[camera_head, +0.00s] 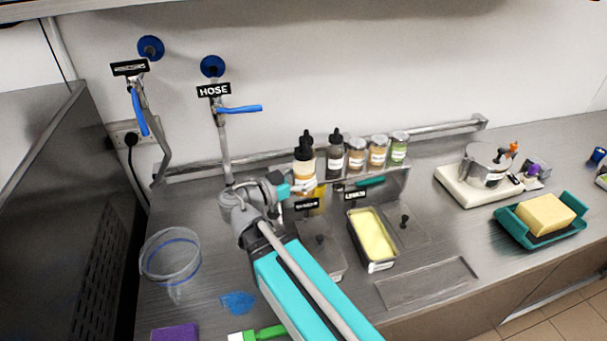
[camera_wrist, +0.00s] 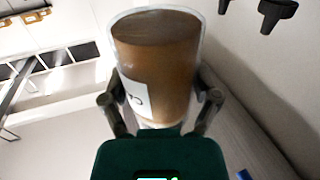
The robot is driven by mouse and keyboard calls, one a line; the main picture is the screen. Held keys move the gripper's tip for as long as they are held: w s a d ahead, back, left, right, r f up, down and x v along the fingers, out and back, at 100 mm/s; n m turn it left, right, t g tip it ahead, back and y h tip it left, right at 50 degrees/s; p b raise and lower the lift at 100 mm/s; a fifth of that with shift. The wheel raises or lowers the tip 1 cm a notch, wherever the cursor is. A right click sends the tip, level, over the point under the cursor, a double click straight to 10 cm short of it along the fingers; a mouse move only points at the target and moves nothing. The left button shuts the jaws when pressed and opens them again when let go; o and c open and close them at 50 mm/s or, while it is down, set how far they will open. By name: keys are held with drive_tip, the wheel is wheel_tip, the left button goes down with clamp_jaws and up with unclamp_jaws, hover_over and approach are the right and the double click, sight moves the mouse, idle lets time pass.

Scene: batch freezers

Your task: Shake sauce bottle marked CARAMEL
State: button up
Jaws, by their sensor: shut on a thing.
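My gripper (camera_head: 286,189) is shut on a sauce bottle (camera_head: 303,177) at the left end of the back row. The bottle has a dark nozzle cap, a pale label and caramel-brown sauce. In the wrist view, the fingers of my gripper (camera_wrist: 160,103) clasp both sides of the brown bottle (camera_wrist: 160,60). Only part of its label shows, with a letter like a C; the full word cannot be read. In the head view my gripper partly hides the bottle's lower part, and I cannot tell whether it touches the shelf.
A dark sauce bottle (camera_head: 335,157) and several topping jars (camera_head: 377,152) stand just right. A pan of yellow mix (camera_head: 372,234) lies in front. A clear bucket (camera_head: 171,256), hose tap (camera_head: 238,109) and green brush (camera_head: 262,333) are leftward. A butter tray (camera_head: 510,226) is far right.

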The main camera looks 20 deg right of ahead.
idle(0.5)
drive_tip(key=shift+a, duration=3.6)
drive_tip(key=d, duration=0.7)
drive_tip(key=shift+d, duration=0.2)
drive_tip(key=shift+a, duration=0.1)
